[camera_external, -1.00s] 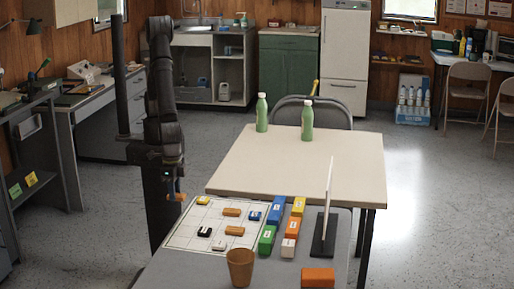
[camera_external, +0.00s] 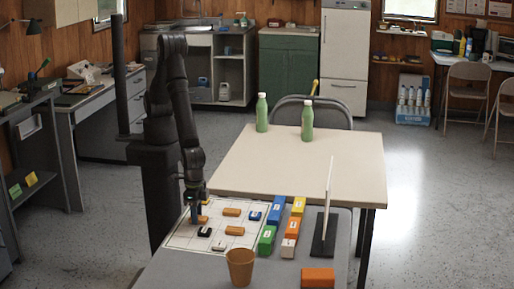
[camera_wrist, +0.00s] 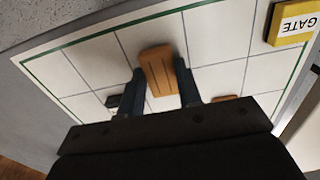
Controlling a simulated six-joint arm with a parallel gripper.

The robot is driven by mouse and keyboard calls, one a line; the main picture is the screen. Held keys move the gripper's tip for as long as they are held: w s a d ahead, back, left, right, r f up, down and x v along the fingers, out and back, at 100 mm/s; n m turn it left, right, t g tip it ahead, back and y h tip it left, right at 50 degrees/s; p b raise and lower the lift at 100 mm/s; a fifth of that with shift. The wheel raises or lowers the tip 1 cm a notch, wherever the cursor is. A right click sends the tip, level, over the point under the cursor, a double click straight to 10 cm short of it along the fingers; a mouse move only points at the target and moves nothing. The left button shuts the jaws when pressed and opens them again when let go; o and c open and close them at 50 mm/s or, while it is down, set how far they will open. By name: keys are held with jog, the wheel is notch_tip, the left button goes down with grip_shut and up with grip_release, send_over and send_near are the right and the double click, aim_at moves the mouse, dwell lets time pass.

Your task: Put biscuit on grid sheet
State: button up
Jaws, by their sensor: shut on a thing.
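The biscuit (camera_wrist: 158,70) is a brown-orange block with lengthwise grooves. In the wrist view it sits between the two fingers of my gripper (camera_wrist: 160,92), which is shut on it. In the external view my gripper (camera_external: 197,214) points down over the left part of the grid sheet (camera_external: 184,238), with the biscuit (camera_external: 203,219) at its tips. The biscuit is at or just above the sheet; I cannot tell whether it touches. The white sheet has dark grid lines and a green border, which shows in the wrist view (camera_wrist: 85,70).
A brown cup (camera_external: 240,266) stands in front; an upright panel (camera_external: 328,205) is right.

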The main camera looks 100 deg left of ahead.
jog(key=shift+f, duration=0.2)
jog(key=o, duration=0.9)
jog(key=shift+o, duration=0.2)
jog(key=shift+r, duration=0.1)
notch_tip(320, 180, up, 12)
jog(key=shift+f, duration=4)
